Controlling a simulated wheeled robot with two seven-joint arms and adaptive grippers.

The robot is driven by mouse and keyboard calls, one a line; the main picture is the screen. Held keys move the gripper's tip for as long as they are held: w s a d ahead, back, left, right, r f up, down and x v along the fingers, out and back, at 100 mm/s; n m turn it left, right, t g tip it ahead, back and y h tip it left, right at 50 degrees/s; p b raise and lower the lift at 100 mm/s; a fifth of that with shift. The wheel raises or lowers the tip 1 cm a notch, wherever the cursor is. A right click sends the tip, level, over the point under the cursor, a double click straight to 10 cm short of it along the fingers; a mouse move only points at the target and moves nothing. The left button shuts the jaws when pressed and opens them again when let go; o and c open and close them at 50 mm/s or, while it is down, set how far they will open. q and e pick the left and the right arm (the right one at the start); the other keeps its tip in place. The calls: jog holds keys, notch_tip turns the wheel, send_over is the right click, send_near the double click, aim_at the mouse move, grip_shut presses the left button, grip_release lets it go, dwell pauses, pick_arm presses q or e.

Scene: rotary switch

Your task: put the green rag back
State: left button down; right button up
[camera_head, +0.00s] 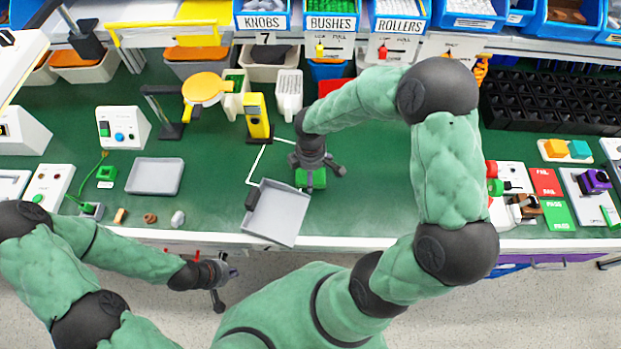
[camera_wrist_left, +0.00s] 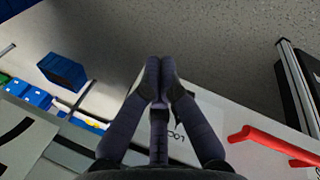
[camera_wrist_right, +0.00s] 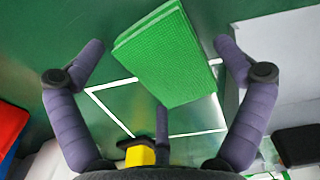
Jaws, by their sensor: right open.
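The green rag (camera_head: 318,181), folded and textured, is under my right gripper (camera_head: 316,163) in the head view, partly hidden by the fingers. In the right wrist view the rag (camera_wrist_right: 165,55) shows between the spread fingers of my right gripper (camera_wrist_right: 160,62), which is open and apart from it at the sides. White outline lines (camera_wrist_right: 97,105) are on the green worktop around and partly behind the rag. My left gripper (camera_head: 222,275) is low in front of the bench edge; its fingers meet and are empty in the left wrist view (camera_wrist_left: 154,72).
A tilted grey tray (camera_head: 278,213) lies just left of the rag, at the bench's front edge. A yellow and black device (camera_head: 257,118) stands behind the outline. A flat grey tray (camera_head: 155,176) lies further left. Labelled bins (camera_head: 330,22) line the back. A black rack (camera_head: 550,100) stands right.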

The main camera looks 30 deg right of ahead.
jog(key=shift+c, duration=0.3)
jog(key=c, duration=0.9)
jog(key=shift+r, duration=0.15)
jog(key=shift+r+p, duration=0.3)
jog(key=shift+r, duration=0.35)
jog(key=s+r+p, duration=0.1)
jog(key=r, duration=0.1)
jog(key=s+r+p, duration=0.1)
jog(key=r, duration=0.1)
jog(key=s+r+p, duration=0.1)
jog(key=s+r, duration=0.1)
jog(key=r, duration=0.1)
jog(key=shift+s+a+r, duration=0.1)
jog(key=shift+a, duration=0.2)
jog(key=s+a+r+p, duration=0.2)
jog(key=s+r+p, duration=0.15)
jog(key=s, duration=0.65)
jog(key=m, duration=0.6)
send_near(316, 184)
jog(key=w+a+r, duration=0.2)
jog(key=a, duration=0.1)
jog(key=w+a+m, duration=0.1)
jog(key=w+m, duration=0.1)
jog(key=w+a+f+m, duration=0.1)
jog(key=w+m, duration=0.1)
jog(key=w, duration=0.1)
jog(key=w+f+m+b, duration=0.1)
jog(key=w, duration=0.2)
jog(key=shift+a+f+m, duration=0.25)
jog(key=shift+a+m, duration=0.15)
